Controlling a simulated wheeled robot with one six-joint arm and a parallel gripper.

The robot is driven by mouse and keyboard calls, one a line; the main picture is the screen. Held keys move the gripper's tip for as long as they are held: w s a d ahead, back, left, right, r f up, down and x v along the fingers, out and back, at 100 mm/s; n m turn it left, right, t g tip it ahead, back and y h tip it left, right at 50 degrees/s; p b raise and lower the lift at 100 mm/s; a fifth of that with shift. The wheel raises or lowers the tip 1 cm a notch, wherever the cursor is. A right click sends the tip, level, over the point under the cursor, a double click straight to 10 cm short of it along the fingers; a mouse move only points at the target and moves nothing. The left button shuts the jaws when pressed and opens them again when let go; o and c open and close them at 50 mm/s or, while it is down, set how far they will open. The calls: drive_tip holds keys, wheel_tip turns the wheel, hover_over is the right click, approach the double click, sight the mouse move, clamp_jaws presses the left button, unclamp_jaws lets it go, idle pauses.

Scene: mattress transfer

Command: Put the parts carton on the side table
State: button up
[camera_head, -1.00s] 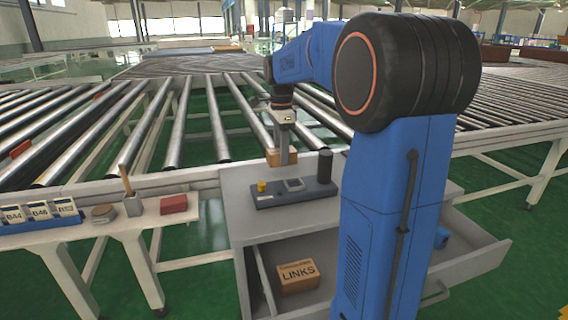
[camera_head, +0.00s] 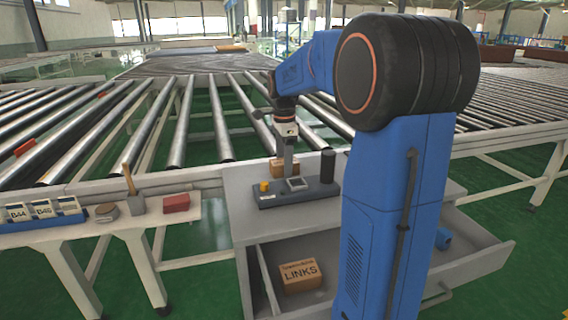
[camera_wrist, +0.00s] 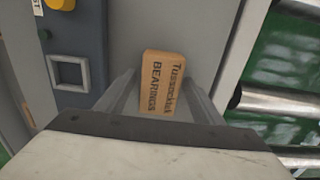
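A small brown carton marked BEARINGS (camera_wrist: 163,82) lies on the grey cabinet top; in the head view it (camera_head: 278,168) sits behind the control box, partly hidden by my gripper. Another brown carton marked LINKS (camera_head: 301,274) is in the open drawer below. My gripper (camera_head: 289,174) points down over the cabinet top. In the wrist view its fingers (camera_wrist: 160,98) are spread, one on each side of the BEARINGS carton, with gaps between. A white side table (camera_head: 75,231) stands at the left.
The dark control box (camera_head: 265,199) with a yellow button and a black cylinder (camera_head: 327,166) stands close to my gripper. Roller conveyors (camera_head: 180,130) lie behind. The drawer (camera_head: 480,250) sticks out.

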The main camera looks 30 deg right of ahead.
wheel_tip(320, 180, up, 12)
drive_tip(key=shift+r, duration=0.15)
idle(0.5)
idle(0.5)
